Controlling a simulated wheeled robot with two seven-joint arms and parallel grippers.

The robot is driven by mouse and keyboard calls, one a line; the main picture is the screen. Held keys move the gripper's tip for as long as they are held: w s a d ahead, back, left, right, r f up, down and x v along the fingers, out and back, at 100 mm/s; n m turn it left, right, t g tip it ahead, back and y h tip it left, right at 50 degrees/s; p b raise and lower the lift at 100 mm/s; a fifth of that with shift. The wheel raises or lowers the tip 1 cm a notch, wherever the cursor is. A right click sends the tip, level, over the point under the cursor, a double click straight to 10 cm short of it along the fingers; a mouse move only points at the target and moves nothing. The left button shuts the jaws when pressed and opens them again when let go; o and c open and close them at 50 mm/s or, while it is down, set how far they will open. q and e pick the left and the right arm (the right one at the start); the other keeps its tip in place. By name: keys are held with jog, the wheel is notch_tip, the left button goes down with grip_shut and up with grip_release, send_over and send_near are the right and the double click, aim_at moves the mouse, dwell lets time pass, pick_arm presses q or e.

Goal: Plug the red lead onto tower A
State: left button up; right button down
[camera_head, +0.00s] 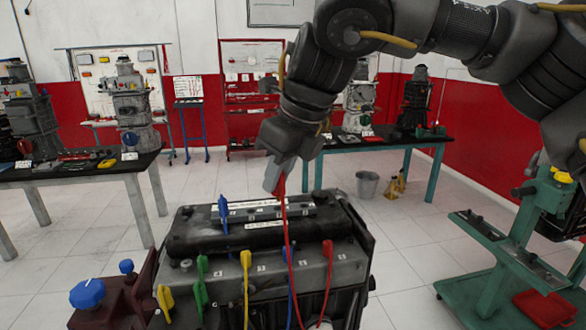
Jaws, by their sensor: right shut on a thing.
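My right gripper (275,182) hangs above the back of the engine (345,262), shut on the red lead's upper plug (281,186). The red lead (288,235) runs down from it across the engine front. A red plug (327,248) sits at the right of the front row, with a red wire going down from it. Whether both are one lead is hidden below. The back strip (265,223) has small labelled towers, too small to read, so I cannot tell which is A. A blue plug (223,208) stands upright at its left. My left gripper is out of view.
Green plugs (201,296) and yellow plugs (246,260) with wires stand along the engine front. A dark red block with a blue knob (87,293) is at left. Benches (75,177) stand behind, a green stand (490,270) at right. Open tiled floor lies between.

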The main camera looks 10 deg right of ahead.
jog(key=s+a+p, duration=0.2)
jog(key=s+a, duration=0.2)
jog(key=a, duration=0.7)
jog(key=s+a+p, duration=0.3)
jog(key=s+a, duration=0.1)
jog(key=a, duration=0.7)
jog(key=shift+s+p, duration=0.25)
jog(key=shift+p, duration=0.05)
notch_tip(320, 180, down, 13)
jog(key=b, duration=0.9)
dwell(0.9)
jog(key=shift+f, duration=0.25)
dwell(0.5)
jog(key=shift+f+b, duration=1.65)
jog(key=shift+f, duration=0.35)
jog(key=shift+f+b, duration=0.35)
jog(key=shift+f, duration=0.15)
